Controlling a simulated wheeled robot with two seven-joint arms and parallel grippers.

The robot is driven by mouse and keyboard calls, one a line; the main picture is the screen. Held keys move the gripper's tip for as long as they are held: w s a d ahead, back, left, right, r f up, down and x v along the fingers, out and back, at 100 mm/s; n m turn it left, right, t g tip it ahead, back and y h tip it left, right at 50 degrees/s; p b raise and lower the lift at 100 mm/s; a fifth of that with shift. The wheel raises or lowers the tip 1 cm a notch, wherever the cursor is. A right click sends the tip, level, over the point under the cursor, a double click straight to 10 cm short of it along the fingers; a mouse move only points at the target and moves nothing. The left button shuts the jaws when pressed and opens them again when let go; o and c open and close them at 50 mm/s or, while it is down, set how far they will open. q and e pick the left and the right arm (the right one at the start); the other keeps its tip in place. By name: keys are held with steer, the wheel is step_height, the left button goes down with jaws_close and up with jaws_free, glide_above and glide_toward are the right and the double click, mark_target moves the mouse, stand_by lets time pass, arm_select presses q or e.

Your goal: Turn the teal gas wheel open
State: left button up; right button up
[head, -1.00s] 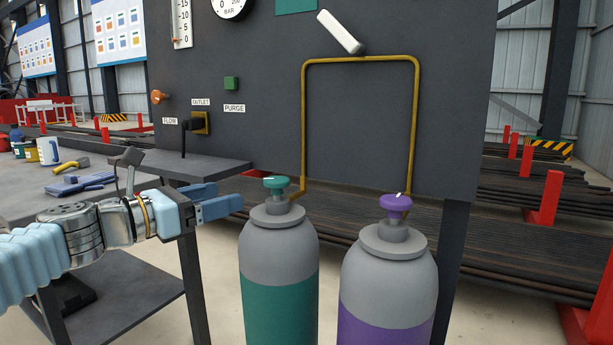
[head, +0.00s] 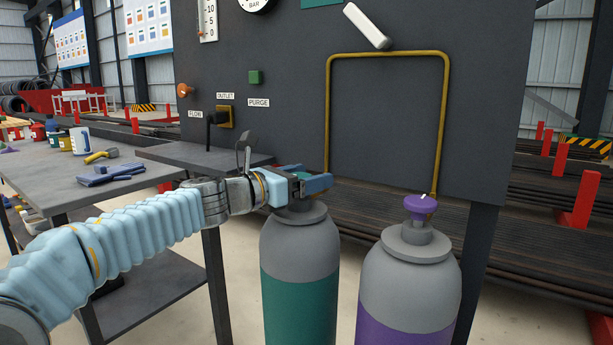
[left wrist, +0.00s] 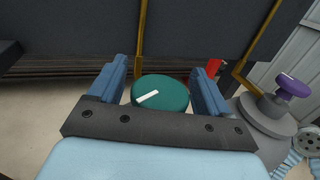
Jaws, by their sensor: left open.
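The teal gas wheel (left wrist: 161,92), with a white mark on its top, shows in the left wrist view between the two blue fingers of my left gripper (left wrist: 162,80). The fingers stand apart on either side of it, with gaps visible. In the head view my left gripper (head: 312,183) is at the top of the teal-banded cylinder (head: 300,285) and hides most of the wheel. The right gripper is not in view.
A cylinder with a purple wheel (head: 421,205) stands just to the right. A yellow pipe (head: 328,110) runs up the dark panel (head: 290,120) behind. A workbench (head: 60,185) with tools is at the left.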

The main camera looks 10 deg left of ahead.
arm_select(q)
steer(key=c, duration=1)
steer(key=shift+w+a+f+n+t+y+b, duration=0.1)
steer(key=shift+n+t+y+b, duration=0.55)
steer(key=shift+y, duration=0.35)
steer(key=shift+f+n+t+y+b, duration=0.1)
steer(key=shift+n+t+y+b, duration=0.45)
steer(key=shift+n+y, duration=0.4)
steer(key=n+y, duration=0.1)
steer(key=y, duration=0.1)
steer(key=n+y+b, duration=0.1)
steer(key=n+t+y+b, duration=0.1)
steer(key=y, duration=0.1)
steer(key=shift+w+a+y, duration=0.1)
steer(key=shift+a+y, duration=0.15)
steer(key=shift+y, duration=0.1)
steer(key=n+y, duration=0.1)
steer(key=y, duration=0.1)
steer(key=n+y, duration=0.1)
steer(key=shift+a+r+n+y, duration=0.15)
steer(key=shift+n+y, duration=0.25)
steer(key=shift+a+n+g+y+p, duration=0.3)
steer(key=shift+n+y, duration=0.55)
steer(key=shift+y, duration=0.4)
steer(key=shift+a+n+g+y+p, duration=0.15)
steer(key=shift+n+g+y, duration=0.25)
steer(key=shift+n+y, duration=0.65)
steer(key=shift+y, duration=0.3)
